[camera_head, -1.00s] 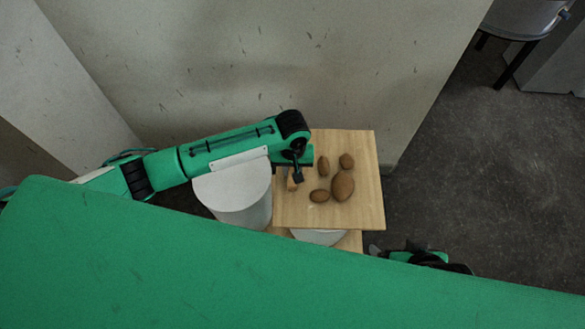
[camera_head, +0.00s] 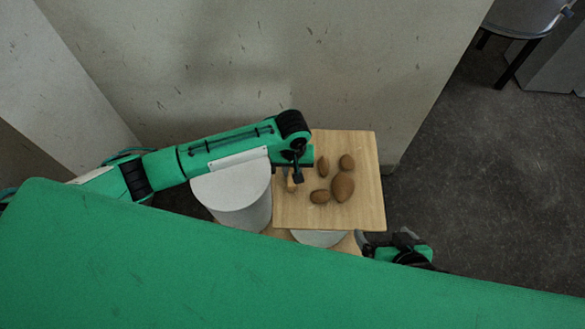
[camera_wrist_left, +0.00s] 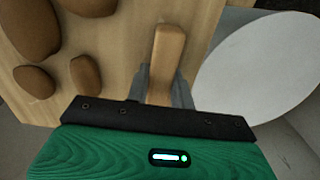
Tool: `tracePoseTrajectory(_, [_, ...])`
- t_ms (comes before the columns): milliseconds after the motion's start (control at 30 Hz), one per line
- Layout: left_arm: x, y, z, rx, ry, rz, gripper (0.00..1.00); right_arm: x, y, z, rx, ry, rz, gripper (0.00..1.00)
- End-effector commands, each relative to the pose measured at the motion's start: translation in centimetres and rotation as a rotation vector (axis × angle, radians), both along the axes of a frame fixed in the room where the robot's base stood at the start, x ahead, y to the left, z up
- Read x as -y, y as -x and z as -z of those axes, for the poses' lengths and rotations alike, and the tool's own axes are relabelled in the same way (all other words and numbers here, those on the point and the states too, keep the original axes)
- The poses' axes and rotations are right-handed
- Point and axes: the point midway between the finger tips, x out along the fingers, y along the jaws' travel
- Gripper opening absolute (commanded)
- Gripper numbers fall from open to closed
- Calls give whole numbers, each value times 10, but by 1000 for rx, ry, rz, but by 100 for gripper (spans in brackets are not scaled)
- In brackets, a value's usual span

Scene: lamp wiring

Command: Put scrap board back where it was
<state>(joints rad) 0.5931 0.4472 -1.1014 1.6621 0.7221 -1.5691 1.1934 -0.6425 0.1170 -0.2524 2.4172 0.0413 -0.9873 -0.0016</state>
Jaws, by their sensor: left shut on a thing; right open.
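The scrap board (camera_head: 358,211) is a pale wooden board with several brown, egg-shaped lumps (camera_head: 343,187) on its top. A small wooden handle-like piece (camera_wrist_left: 169,48) stands near its left edge. My left gripper (camera_head: 291,180) is shut on this piece; in the left wrist view its grey fingers (camera_wrist_left: 163,88) are on either side of it. The board lies above a white round thing (camera_head: 318,238) that shows under its near edge. My right gripper (camera_head: 364,241) is open and empty just off the board's near right corner. Its fingertips are small and partly hidden.
A white cylinder (camera_head: 232,198) stands close to the board's left side, under my left arm. A wooden surface (camera_head: 349,244) shows below the board. A pale wall (camera_head: 350,70) rises behind. Dark floor (camera_head: 470,190) lies open to the right.

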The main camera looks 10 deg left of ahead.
Motion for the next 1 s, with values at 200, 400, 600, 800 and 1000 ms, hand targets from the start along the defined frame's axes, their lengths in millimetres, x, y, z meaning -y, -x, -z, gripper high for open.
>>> tracePoseTrajectory(200, [1,-1,1,2,3,0,0,0,0,0,-1,0,0,95])
tracePoseTrajectory(400, [1,-1,5,2,3,0,0,0,0,0,-1,1,1,95])
tracePoseTrajectory(600, [1,-1,9,2,3,0,0,0,0,0,-2,1,1,95])
tracePoseTrajectory(800, [1,-1,11,1,2,0,37,0,0,0,-2,1,1,95])
tracePoseTrajectory(1000, [0,0,11,1,1,0,49,0,0,0,-2,1,1,95])
